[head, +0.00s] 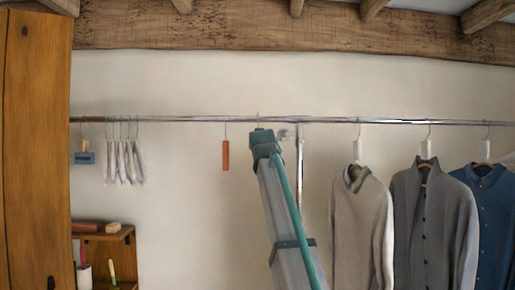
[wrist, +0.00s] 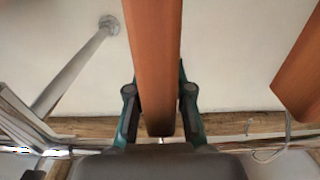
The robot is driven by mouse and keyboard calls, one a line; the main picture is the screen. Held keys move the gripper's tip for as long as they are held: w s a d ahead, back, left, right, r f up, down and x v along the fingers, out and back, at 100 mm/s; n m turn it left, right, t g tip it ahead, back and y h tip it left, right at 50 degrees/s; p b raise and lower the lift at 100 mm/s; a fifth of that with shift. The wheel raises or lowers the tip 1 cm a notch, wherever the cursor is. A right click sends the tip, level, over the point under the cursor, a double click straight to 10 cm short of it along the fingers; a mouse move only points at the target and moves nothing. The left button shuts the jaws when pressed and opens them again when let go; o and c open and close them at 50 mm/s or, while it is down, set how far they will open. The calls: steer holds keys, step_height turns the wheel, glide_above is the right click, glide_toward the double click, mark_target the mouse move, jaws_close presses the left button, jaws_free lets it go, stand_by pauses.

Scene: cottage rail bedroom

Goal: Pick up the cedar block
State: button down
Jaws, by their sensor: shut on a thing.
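A reddish-brown cedar block (wrist: 161,55) fills the middle of the wrist view, between the two fingers of my gripper (wrist: 159,98). The fingers are shut on it, one on each side. In the head view my gripper (head: 264,140) is raised just below the metal rail, and a small hook shows above it. The held block is hidden there behind my gripper and arm. A second, similar reddish block (head: 226,155) hangs from the rail by a hook, a little left of my gripper. A similar block also shows at the right of the wrist view (wrist: 303,70), apart from my fingers.
The metal rail (head: 190,119) runs across the wall. Several pale sachets (head: 124,162) and a grey-blue tag (head: 84,158) hang at left. A grey sweater (head: 358,220), dark cardigan (head: 432,225) and blue shirt (head: 490,215) hang at right. A wooden shelf (head: 105,238) stands low left.

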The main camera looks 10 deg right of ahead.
steer(key=s+a+r, duration=0.1)
steer(key=s, duration=0.7)
steer(key=s+r, duration=0.1)
steer(key=s, duration=0.8)
steer(key=shift+s+a+r+p, duration=0.25)
steer(key=shift+a+p, duration=0.05)
steer(key=shift+a, duration=0.05)
